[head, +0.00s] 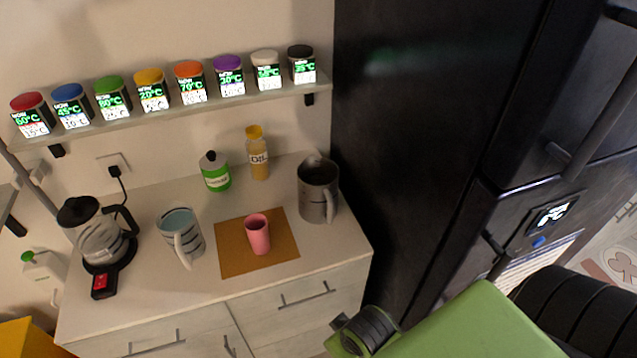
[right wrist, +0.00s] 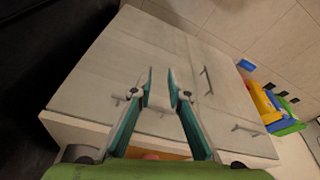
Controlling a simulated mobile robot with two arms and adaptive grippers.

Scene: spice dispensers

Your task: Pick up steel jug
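The steel jug (head: 318,190) is grey metal with a handle facing forward. It stands upright at the right end of the counter, close to the dark fridge, and nothing holds it. In the head view only green and dark parts of my right arm show at the lower right, apart from the jug. My left gripper is in neither view.
A pink cup (head: 257,234) stands on an orange-brown mat (head: 233,262) left of the jug. A clear jug (head: 181,234), coffee maker (head: 98,238), oil bottle (head: 258,158) and green container (head: 215,172) share the counter. A shelf (head: 215,102) with spice dispensers hangs above. The fridge (head: 410,130) borders the right.

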